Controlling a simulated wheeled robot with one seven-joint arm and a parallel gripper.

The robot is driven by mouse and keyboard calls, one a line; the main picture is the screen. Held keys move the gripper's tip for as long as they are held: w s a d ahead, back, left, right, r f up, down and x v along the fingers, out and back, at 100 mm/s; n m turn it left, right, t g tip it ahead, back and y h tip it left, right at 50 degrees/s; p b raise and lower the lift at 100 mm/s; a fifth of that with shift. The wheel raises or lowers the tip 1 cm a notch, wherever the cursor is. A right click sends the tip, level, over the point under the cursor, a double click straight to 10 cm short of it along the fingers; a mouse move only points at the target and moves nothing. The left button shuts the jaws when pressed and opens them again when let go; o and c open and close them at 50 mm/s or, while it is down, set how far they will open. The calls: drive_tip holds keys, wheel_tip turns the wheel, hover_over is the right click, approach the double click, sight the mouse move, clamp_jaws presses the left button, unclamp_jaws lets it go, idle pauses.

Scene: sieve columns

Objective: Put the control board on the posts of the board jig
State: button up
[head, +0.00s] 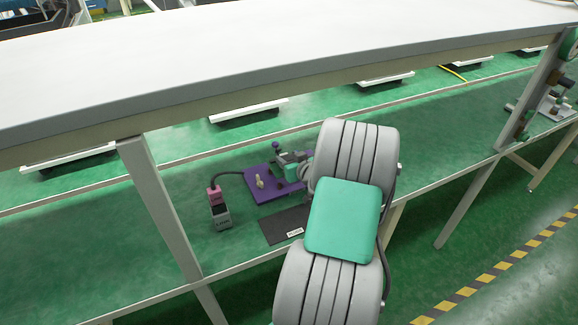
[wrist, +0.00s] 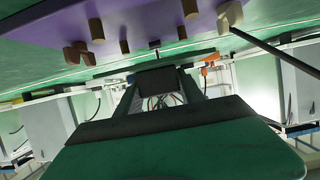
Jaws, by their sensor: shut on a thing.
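The board jig is a purple plate (head: 262,192) on the green lower shelf in the head view, partly hidden behind my grey arm. In the wrist view its purple plate (wrist: 150,22) fills the top, with several short brown posts, one brown post (wrist: 124,46) near its middle. My gripper (head: 292,165) is at the jig's far right side, small and partly hidden by the arm.
A grey and pink device (head: 219,208) with a black cable stands left of the jig. A dark labelled mat (head: 285,226) lies in front. The white upper tabletop (head: 250,45) overhangs the shelf, and a leg (head: 160,205) stands left. Shelf space further left is clear.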

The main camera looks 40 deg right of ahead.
drive_tip(key=shift+f, duration=1.6)
drive_tip(key=shift+f, duration=0.2)
drive_tip(key=o, duration=1.4)
drive_tip(key=shift+r, duration=0.1)
